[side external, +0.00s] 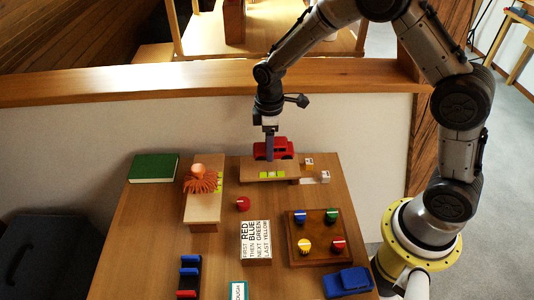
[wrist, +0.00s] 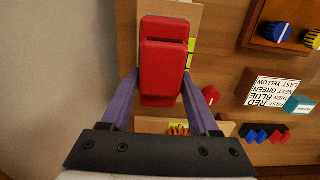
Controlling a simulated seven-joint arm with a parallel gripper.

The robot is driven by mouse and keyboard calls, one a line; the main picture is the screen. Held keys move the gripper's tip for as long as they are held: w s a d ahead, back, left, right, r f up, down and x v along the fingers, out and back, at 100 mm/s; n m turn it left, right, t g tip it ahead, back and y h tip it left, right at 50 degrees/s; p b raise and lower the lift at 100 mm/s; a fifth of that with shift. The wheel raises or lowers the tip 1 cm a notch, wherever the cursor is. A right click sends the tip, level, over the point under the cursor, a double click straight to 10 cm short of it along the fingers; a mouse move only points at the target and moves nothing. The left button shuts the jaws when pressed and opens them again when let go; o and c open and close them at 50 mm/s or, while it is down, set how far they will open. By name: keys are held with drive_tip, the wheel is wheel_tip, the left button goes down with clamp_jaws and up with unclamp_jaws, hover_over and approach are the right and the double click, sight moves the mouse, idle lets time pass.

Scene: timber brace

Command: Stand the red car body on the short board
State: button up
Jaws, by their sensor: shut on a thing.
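The red car body (side external: 283,150) is at the far side of the table, at the back edge of the short board (side external: 250,172), which has yellow-green patches on it. My gripper (side external: 270,156) points down and is shut on the car. In the wrist view the red car body (wrist: 163,65) sits between the two purple fingers of my gripper (wrist: 162,80), with pale board (wrist: 190,12) beneath it. The car looks upright and level. I cannot tell whether its wheels touch the board or hang just above it.
A longer board (side external: 203,212) with an orange shaggy figure (side external: 200,182) lies left. A green book (side external: 153,168), red knob (side external: 243,203), text block (side external: 256,243), knob panel (side external: 319,258), blue car (side external: 348,282) and small white blocks (side external: 325,176) stand around.

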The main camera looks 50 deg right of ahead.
drive_tip(key=shift+w+f, duration=0.35)
drive_tip(key=shift+f, duration=1.65)
drive_tip(key=shift+f, duration=0.1)
drive_tip(key=o, duration=1.4)
drive_tip(key=shift+o, duration=0.2)
wheel_tip(320, 180, up, 12)
drive_tip(key=shift+r, duration=0.25)
